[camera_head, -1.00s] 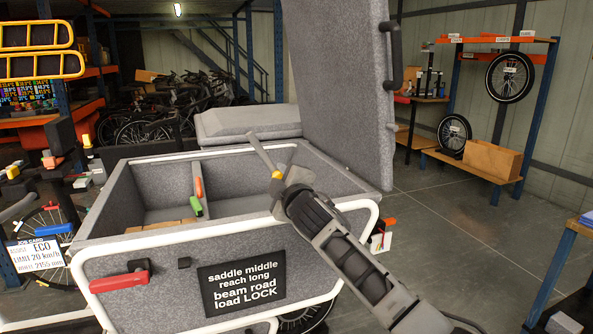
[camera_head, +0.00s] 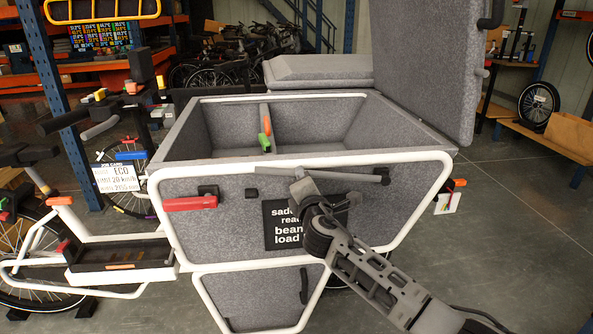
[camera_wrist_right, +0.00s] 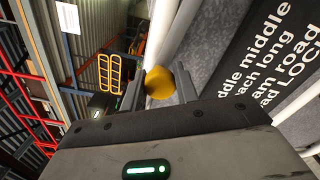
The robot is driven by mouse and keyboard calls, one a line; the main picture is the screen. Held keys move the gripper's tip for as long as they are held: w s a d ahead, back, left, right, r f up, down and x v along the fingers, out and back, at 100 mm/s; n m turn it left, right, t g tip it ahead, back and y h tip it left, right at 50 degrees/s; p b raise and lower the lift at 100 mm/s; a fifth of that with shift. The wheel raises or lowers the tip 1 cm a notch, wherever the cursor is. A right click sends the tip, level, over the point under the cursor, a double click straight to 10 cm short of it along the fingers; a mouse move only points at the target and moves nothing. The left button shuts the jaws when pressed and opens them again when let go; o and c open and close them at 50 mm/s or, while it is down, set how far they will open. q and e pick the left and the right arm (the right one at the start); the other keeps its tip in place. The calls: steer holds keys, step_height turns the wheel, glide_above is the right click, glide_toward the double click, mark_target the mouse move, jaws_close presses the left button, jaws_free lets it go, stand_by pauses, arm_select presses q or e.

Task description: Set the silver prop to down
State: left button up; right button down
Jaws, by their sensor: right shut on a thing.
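A slim grey rod, which looks like the silver prop (camera_head: 345,177), lies nearly level across the front of the grey cargo box in the head view, below its white front rim. My right gripper (camera_head: 299,180) is at the rod's left end, in front of the box. In the right wrist view, a yellow knob (camera_wrist_right: 160,82) sits between the fingers of my right gripper (camera_wrist_right: 158,92), which is shut on it. The knob is hidden in the head view, and I cannot make out the rod's hinge. My left gripper is not in view.
The box's large grey lid (camera_head: 420,70) stands open at the right. The box (camera_head: 395,130) has a red handle (camera_head: 190,203) and a black text sign (camera_head: 277,237) on its front. A bike frame stands at the left.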

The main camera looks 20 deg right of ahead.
steer(key=shift+f+n+b, duration=0.75)
steer(key=shift+f+n, duration=0.15)
steer(key=shift+f, duration=1)
steer(key=c, duration=1.1)
jaws_free()
steer(key=shift+f, duration=0.1)
steer(key=shift+o, duration=0.2)
steer(key=s+a, duration=0.3)
steer(key=s, duration=1.2)
steer(key=shift+s+p, duration=0.3)
steer(key=shift+p, duration=0.15)
